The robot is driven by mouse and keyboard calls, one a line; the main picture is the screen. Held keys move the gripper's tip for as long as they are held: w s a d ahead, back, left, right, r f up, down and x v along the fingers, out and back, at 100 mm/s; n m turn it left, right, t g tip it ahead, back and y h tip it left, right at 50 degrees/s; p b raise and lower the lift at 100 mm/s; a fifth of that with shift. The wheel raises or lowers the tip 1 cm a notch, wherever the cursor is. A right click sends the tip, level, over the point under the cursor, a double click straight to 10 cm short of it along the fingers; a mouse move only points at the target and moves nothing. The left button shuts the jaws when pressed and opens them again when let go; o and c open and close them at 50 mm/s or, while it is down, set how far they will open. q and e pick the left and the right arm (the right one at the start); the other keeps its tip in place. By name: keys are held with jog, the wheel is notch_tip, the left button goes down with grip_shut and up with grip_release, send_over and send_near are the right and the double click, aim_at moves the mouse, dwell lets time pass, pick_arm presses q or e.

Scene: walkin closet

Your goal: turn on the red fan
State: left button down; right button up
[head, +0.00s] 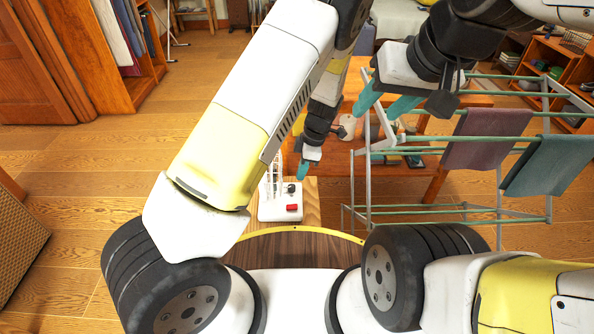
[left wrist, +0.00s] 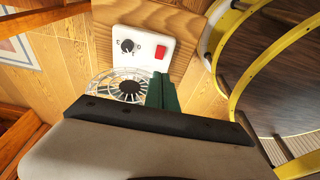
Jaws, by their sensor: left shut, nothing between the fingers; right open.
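The fan has a white base (head: 280,211) on a small wooden stand, with a dark knob (head: 291,188) and a red switch (head: 292,207). In the left wrist view, the white base (left wrist: 140,60), the knob (left wrist: 127,46), the red switch (left wrist: 160,52) and the round wire cage (left wrist: 122,88) show. I see red only on the switch. My left gripper (head: 303,170) is shut and empty, just above and beyond the base; its green fingers (left wrist: 162,92) point toward the base, apart from the switch. My right gripper (head: 388,104) is open and empty near the drying rack.
A drying rack (head: 468,207) with purple and teal cloths stands at the right, close to my right gripper. A wooden table (head: 343,158) with small items is behind the fan. Open wooden floor (head: 90,170) lies at the left.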

pick_arm(q)
send_near(294, 207)
jog(key=x, duration=0.5)
jog(key=shift+w+a+f, duration=0.1)
jog(key=shift+a+f, duration=0.05)
jog(key=shift+a, duration=0.1)
jog(key=shift+d+f, duration=0.1)
jog(key=shift+f, duration=0.35)
